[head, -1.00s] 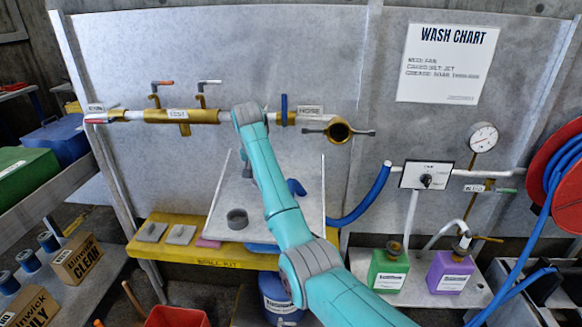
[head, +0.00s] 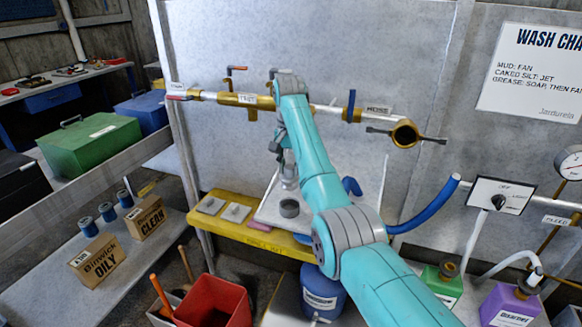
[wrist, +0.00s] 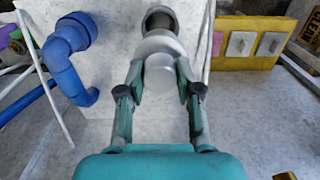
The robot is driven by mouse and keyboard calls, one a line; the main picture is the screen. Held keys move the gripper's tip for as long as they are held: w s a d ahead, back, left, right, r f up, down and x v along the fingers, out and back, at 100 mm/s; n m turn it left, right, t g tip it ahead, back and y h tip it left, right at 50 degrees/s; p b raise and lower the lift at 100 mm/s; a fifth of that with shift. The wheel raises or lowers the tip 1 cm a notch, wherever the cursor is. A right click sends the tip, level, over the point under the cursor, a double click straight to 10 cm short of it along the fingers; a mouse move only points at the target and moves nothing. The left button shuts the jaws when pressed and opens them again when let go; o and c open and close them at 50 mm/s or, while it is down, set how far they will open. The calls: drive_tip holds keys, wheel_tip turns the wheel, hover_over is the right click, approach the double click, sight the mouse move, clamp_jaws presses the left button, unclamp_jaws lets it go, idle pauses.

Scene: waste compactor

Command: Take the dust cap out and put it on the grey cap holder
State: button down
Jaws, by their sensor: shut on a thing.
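The dust cap (wrist: 159,58) is a pale grey, stepped round piece. In the wrist view my gripper (wrist: 160,78) is shut on it, one finger on each side. The grey cap holder (head: 289,208) is a short dark-grey ring on the pale sloping board; its rim also shows beyond the cap in the wrist view (wrist: 160,14). In the head view my gripper (head: 289,180) points down just above the holder. The cap hides part of the holder, and I cannot tell whether they touch. The brass coupling (head: 404,134) with two side levers has an open, dark mouth.
A blue hose (head: 425,213) curves right of the board. A yellow spill-kit shelf (head: 240,227) with flat pads lies left. The brass pipe (head: 245,100) with valves runs along the wall above. A red bin (head: 213,303) and blue bucket (head: 321,292) stand below.

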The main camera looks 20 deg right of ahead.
sight(290, 182)
drive_tip(key=shift+f, duration=2.9)
drive_tip(key=shift+f, duration=2.05)
drive_tip(key=shift+c, duration=2.3)
unclamp_jaws()
drive_tip(key=shift+r, duration=3.5)
